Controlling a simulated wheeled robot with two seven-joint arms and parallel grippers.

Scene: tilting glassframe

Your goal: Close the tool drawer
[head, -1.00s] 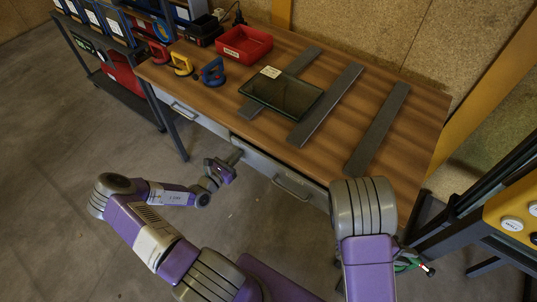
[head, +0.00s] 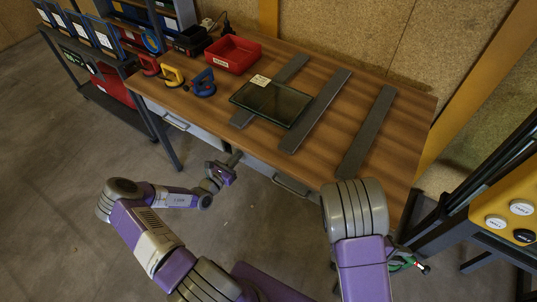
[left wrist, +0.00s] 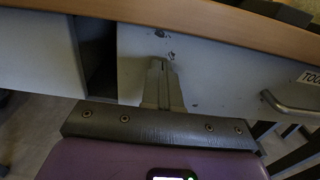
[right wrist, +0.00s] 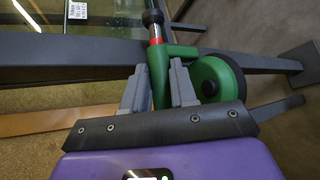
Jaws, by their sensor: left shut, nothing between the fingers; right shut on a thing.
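The tool drawer is the grey front with a bar handle (head: 290,185) under the right part of the workbench. In the left wrist view its front (left wrist: 215,75) carries a partly cut-off label starting "TOO". My left gripper (head: 228,164) is shut and empty, its tips (left wrist: 158,66) at the drawer front near its left end; contact cannot be told for sure. The drawer's top is hidden under the bench edge. My right gripper (right wrist: 160,85) is shut on a green tool (right wrist: 158,70) with a round part. In the head view the green tool (head: 400,262) shows beside my right arm.
A glass pane (head: 270,100) lies across grey strips on the workbench (head: 225,115). A red bin (head: 232,53) and suction cups (head: 203,84) stand at the left. Another drawer (head: 185,122) is left of the tool drawer. A yellow-panelled stand (head: 510,205) is at right.

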